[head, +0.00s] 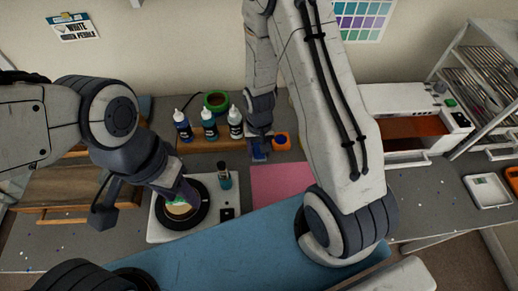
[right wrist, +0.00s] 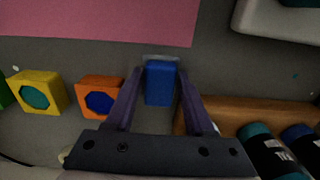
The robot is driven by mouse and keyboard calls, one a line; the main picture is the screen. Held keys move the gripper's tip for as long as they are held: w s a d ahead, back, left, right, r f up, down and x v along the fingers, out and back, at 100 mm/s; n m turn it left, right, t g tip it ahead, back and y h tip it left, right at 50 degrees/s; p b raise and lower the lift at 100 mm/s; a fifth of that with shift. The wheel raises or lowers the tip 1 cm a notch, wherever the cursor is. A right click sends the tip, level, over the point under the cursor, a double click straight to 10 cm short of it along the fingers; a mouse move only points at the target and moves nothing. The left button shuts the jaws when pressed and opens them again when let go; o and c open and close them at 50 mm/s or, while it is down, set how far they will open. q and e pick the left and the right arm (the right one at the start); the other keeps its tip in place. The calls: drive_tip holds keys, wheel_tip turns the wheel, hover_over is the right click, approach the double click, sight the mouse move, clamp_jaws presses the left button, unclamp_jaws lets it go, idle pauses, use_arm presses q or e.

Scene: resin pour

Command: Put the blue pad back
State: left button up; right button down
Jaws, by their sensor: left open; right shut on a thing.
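The blue pad (right wrist: 160,84) is a small blue block between the two purple fingers of my right gripper (right wrist: 160,76) in the right wrist view. The gripper is shut on it. In the head view the blue pad (head: 259,153) is low at the counter, beside the orange block and behind the pink mat; I cannot tell whether it touches the counter. My left gripper (head: 182,198) is open over a round black dish (head: 178,216) with cream and green contents, on a white device (head: 160,234). Its fingertips are partly hidden by the arm.
An orange block (right wrist: 100,98) and a yellow block (right wrist: 38,92) stand left of the pad. A wooden rack (right wrist: 240,108) with bottles is close on its right. The pink mat (head: 280,184) is bare.

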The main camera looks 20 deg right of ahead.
drive_tip(key=shift+s+f, duration=0.1)
drive_tip(key=shift+f, duration=0.25)
drive_tip(key=shift+c, duration=1.3)
unclamp_jaws()
drive_tip(key=shift+r, duration=0.1)
drive_tip(key=shift+r, duration=0.55)
wheel_tip(320, 180, up, 11)
drive_tip(key=b, duration=0.1)
drive_tip(key=s+a+r+n, duration=0.5)
drive_tip(key=s+a, duration=0.1)
drive_tip(key=s, duration=0.3)
drive_tip(key=s+a+r+n+y+b, duration=0.1)
drive_tip(key=s+a+r+n, duration=0.3)
drive_tip(key=s, duration=0.4)
drive_tip(key=shift+s+a+r+n, duration=0.4)
drive_tip(key=shift+a+n, duration=0.3)
drive_tip(key=shift+a, duration=0.5)
